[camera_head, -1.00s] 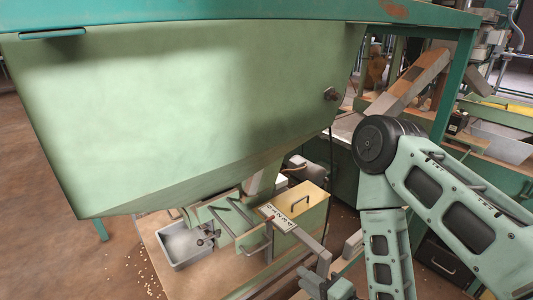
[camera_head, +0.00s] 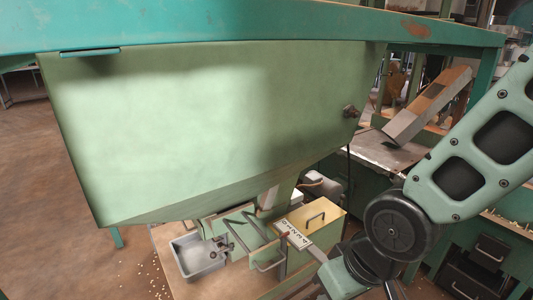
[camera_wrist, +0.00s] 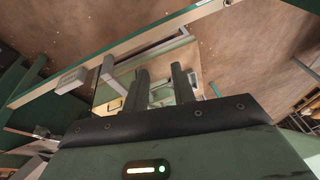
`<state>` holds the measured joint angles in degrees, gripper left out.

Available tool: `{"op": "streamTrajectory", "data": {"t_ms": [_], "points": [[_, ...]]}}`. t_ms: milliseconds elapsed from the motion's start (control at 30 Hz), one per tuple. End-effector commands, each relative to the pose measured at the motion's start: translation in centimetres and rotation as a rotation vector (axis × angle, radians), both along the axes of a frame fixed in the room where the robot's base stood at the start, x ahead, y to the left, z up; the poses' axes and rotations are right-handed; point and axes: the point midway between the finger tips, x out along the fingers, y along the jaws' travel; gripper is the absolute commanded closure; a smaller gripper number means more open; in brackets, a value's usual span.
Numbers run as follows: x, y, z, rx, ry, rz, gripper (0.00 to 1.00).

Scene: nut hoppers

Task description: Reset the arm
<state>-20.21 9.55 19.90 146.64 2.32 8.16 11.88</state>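My gripper (camera_wrist: 160,72) shows in the wrist view with its two dark fingers apart and nothing seen held between them. Beyond the fingers are parts of a green machine and the brown floor. In the head view my arm comes in from the right, its round dark joint (camera_head: 400,226) low at right. The lower arm runs down out of the picture, so I cannot make out the fingers there. The large green hopper (camera_head: 200,130) fills the upper left and middle, with its outlet above a low bench.
Under the hopper stand a grey metal tray (camera_head: 187,262) and a yellow-topped box with a handle (camera_head: 325,213). Nuts lie scattered on the floor at lower left. A teal beam (camera_head: 250,28) crosses the top. A sloping chute (camera_head: 430,103) and dark drawers (camera_head: 480,265) are at right.

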Motion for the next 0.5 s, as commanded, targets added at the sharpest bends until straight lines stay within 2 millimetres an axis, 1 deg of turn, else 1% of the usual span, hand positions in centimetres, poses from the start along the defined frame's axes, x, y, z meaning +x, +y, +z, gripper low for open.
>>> {"op": "streamTrajectory", "data": {"t_ms": [33, 100, 367, 400, 500], "points": [[-1.1, -0.4, 1.2, -0.032, 0.011, 0.038, 0.74], [-2.6, -1.1, 2.4, -0.075, 0.039, 0.085, 0.74], [-8.0, -3.5, 6.3, -0.199, 0.141, 0.241, 0.74], [-7.8, -3.4, 7.8, -0.198, 0.146, 0.236, 0.74], [-7.8, -3.4, 9.7, -0.197, 0.146, 0.234, 0.74]]}}
